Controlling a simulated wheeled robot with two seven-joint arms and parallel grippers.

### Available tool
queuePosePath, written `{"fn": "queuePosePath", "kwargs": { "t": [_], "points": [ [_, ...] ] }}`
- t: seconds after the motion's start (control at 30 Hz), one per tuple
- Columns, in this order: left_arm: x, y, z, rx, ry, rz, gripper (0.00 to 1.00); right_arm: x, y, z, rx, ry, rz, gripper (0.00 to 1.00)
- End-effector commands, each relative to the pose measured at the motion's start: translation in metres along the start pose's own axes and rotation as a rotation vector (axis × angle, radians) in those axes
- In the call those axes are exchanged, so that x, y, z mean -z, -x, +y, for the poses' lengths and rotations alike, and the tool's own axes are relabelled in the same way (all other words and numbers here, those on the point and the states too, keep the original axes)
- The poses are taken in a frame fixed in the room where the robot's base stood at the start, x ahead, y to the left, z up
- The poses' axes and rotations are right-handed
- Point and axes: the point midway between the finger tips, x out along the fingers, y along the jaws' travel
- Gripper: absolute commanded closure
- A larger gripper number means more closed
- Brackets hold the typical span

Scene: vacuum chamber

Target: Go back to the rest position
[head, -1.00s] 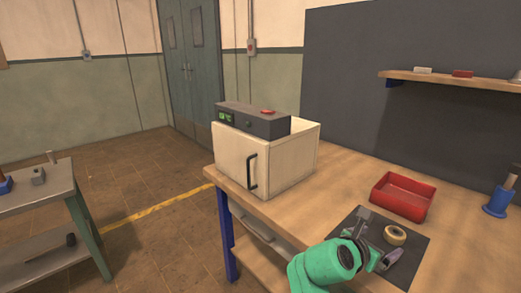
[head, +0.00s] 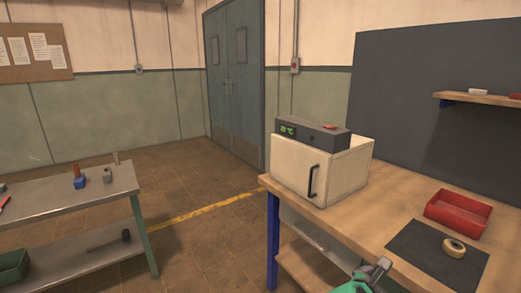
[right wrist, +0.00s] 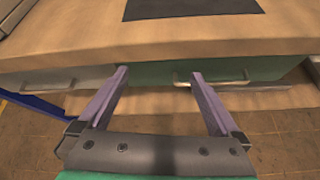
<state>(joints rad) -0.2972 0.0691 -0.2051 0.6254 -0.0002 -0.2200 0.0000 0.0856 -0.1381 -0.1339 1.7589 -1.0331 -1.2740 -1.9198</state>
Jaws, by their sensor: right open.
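My right gripper (head: 378,268) shows at the bottom edge of the head view, in front of the workbench's front edge. In the right wrist view my right gripper (right wrist: 160,74) has its two purple fingers spread wide with nothing between them. Its fingers point toward the bench front, below the dark mat (right wrist: 190,8). My left gripper is in neither view. The cream vacuum chamber (head: 298,172) stands on the bench with its front door closed and a dark control panel (head: 313,135) on top.
The workbench (head: 385,205) carries the dark mat (head: 412,240) with a tape roll (head: 454,248) and a red bin (head: 459,213). Drawer handles (right wrist: 222,81) stick out from the bench front. A metal side table (head: 85,195) stands left, with open floor (head: 205,240) between.

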Motion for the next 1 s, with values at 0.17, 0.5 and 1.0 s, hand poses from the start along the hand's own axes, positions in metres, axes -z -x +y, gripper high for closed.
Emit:
{"fn": "queuePosePath", "kwargs": {
  "t": [0.17, 0.5, 1.0],
  "points": [
    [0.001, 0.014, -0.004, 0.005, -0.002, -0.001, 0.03, 0.065, -0.021, 0.007, -0.054, -0.105, 0.14, 0.01],
    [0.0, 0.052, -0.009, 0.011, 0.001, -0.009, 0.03, 0.286, -0.036, -0.086, 0.143, -0.664, 0.635, 0.01],
    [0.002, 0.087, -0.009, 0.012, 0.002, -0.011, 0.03, 0.422, 0.045, -0.364, 0.998, -1.679, 0.599, 0.01]
  ]
}}
